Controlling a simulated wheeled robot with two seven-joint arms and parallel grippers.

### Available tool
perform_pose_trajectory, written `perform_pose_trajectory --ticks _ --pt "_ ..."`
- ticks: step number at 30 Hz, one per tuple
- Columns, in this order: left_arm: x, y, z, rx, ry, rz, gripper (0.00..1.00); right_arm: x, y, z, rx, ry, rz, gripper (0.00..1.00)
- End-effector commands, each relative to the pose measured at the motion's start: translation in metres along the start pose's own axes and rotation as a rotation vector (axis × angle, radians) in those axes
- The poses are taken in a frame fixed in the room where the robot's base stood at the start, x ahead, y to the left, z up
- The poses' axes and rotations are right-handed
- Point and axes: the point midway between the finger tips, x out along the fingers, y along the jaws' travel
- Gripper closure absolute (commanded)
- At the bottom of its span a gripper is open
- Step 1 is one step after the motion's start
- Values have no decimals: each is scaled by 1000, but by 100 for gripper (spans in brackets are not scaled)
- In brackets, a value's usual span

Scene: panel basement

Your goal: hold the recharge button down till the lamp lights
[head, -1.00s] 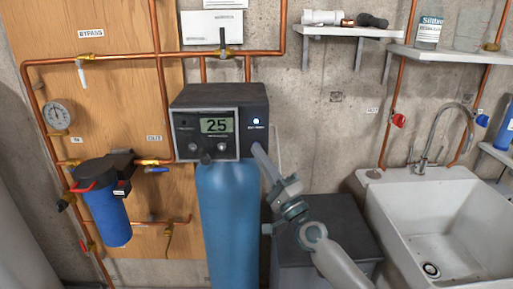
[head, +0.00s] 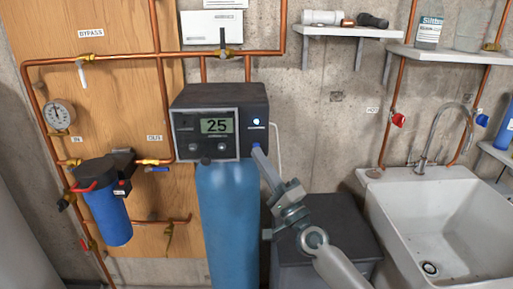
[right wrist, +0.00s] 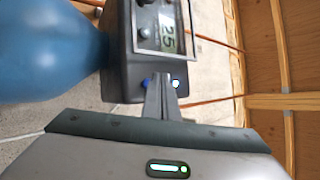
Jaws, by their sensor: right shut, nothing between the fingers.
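The dark control box (head: 219,92) sits on a blue tank (head: 228,215) and shows 25 on its display (head: 216,126). At the right of its front, a small round lamp (head: 256,122) glows bright white with a bluish rim; it also glows in the right wrist view (right wrist: 176,83). A blue button (right wrist: 147,83) sits close to it, lower on the box, partly behind my fingers. My right gripper (head: 258,150) is shut and empty, its fingertips at the button in the right wrist view (right wrist: 160,82). I cannot tell whether they press it. My left gripper is not in view.
A dark bin (head: 325,225) stands right of the tank, beneath my right arm. A white sink (head: 385,220) is further right. Copper pipes (head: 120,59) and a blue filter (head: 108,215) are at left. Shelves (head: 350,32) hang above at right.

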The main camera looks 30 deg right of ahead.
Motion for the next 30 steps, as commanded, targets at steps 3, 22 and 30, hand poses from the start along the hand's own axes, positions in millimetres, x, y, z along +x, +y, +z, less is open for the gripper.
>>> perform_pose_trajectory --ticks 3,22,30 --pt "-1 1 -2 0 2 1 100 -1 -1 1 0 0 1 100" --pt "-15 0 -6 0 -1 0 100 -33 -24 24 1 0 1 100" --pt "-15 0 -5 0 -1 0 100 -35 -25 25 0 0 0 100"
